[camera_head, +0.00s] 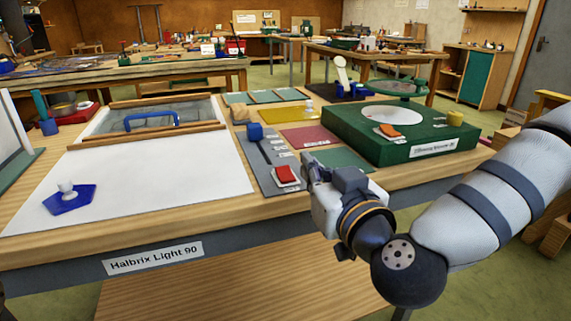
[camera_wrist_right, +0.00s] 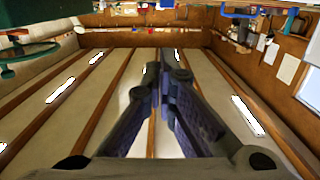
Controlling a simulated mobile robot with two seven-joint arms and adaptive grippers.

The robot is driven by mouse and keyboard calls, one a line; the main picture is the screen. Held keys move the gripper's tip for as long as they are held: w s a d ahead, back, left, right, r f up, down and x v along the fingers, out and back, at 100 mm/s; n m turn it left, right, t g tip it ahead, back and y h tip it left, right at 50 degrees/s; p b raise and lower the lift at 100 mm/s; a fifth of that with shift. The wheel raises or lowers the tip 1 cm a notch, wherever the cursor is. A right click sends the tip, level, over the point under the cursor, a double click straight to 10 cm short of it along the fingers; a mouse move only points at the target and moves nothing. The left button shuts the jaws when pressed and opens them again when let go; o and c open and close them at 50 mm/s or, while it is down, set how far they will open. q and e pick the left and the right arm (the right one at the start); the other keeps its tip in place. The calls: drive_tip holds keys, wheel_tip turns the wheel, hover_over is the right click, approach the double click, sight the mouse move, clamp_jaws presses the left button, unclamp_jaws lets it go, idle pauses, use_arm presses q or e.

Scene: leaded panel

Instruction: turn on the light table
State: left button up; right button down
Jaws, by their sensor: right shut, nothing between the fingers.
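The light table, labelled "Halbrix Light 90", has a plain white top (camera_head: 150,185); I cannot tell whether it is lit. On its right edge is a grey control strip (camera_head: 268,172) with a blue knob (camera_head: 255,131) at the far end and a red rocker switch on a white base (camera_head: 286,175) at the near end. My right gripper (camera_head: 308,168) is shut and empty, just right of the red switch; I cannot tell whether they touch. Its closed fingers fill the middle of the right wrist view (camera_wrist_right: 164,80). My left gripper is out of view.
A blue-handled glass sheet (camera_head: 152,120) lies behind. A green grinder box (camera_head: 395,130) with its own red switch (camera_head: 388,131) stands to the right. Coloured glass pieces (camera_head: 305,136) lie between.

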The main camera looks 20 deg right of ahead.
drive_tip(key=b, duration=0.2)
hover_over(290, 177)
drive_tip(key=shift+s+f, duration=0.25)
drive_tip(key=shift+f, duration=0.55)
drive_tip(key=shift+w+f, duration=0.2)
drive_tip(key=shift+f, duration=1.35)
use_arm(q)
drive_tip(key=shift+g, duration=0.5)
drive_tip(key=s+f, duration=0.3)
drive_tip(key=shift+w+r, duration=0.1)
